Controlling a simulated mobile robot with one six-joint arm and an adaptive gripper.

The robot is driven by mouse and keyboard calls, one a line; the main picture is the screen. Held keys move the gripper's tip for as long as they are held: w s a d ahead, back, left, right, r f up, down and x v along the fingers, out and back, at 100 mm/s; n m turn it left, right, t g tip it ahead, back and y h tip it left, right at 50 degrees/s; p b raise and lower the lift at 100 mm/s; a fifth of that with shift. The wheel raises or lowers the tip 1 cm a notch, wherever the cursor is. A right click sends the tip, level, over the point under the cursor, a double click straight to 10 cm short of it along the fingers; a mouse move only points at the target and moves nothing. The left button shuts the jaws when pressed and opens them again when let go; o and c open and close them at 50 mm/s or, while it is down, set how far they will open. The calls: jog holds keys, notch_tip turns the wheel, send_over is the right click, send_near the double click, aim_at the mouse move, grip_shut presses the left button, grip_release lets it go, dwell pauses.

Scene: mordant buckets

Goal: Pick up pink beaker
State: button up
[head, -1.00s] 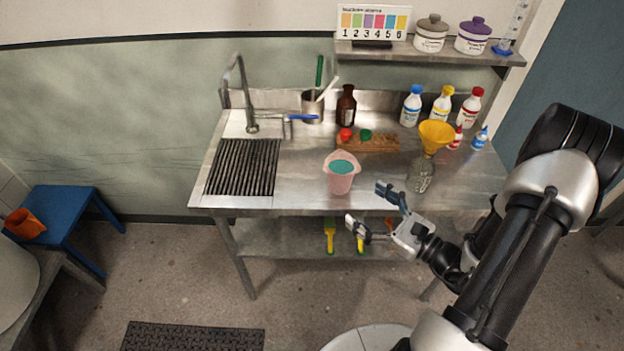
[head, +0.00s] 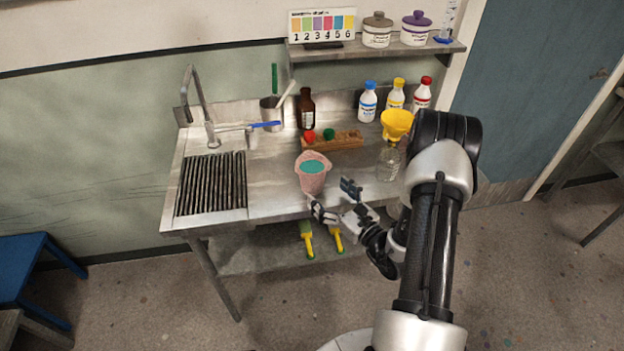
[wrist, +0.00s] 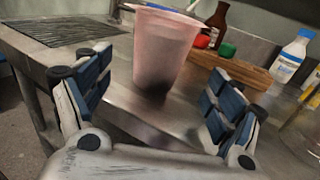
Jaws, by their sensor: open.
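The pink beaker (head: 312,178) stands upright on the steel bench near its front edge, with teal liquid inside. My gripper (head: 332,200) is open and empty, just in front of and slightly right of the beaker, at the bench's front edge. In the wrist view the beaker (wrist: 163,50) is ahead of the open fingers, roughly midway between them and beyond their tips. The fingers of my gripper (wrist: 157,95) do not appear to touch it.
A glass flask (head: 389,163) with a yellow funnel (head: 396,124) stands to the beaker's right. A wooden rack (head: 340,141) with red and green stoppers lies behind. A ridged drainer (head: 212,184) is left. A brown bottle (head: 306,108) and capped bottles (head: 367,103) stand at the back.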

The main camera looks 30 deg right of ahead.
aim_at(320, 184)
jog(key=w, duration=0.2)
jog(key=w+b, duration=0.1)
jog(key=w+a, duration=0.1)
jog(key=w, duration=0.1)
jog(key=shift+w, duration=0.3)
jog(key=c, duration=1.3)
jog(key=shift+c, duration=0.3)
jog(key=shift+r, duration=0.2)
